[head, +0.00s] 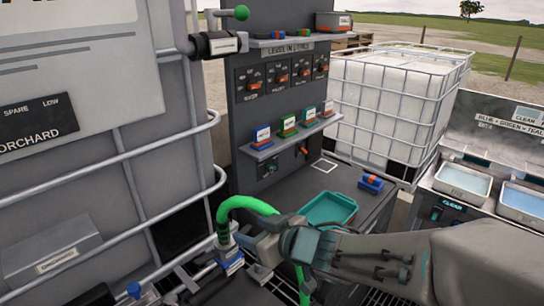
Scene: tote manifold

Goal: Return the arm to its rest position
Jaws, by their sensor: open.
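My arm (375,258) reaches in from the right edge, low across the front of the view. My gripper (248,250) is open at its left end, close to the lower end of a green hose (240,203). The hose arches up from a coupling (225,240) with a blue-and-white block (231,262) below it, then passes behind my arm and shows again underneath. I cannot tell whether the fingers touch the coupling. No rest position is marked in view.
A caged grey tank (165,120) fills the left. A dark panel (285,150) with shelves of coloured blocks stands behind. A teal tray (330,209) and a blue-and-red block (371,183) lie on the bench near my arm. A white caged tank (395,105) and basins (462,181) are right.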

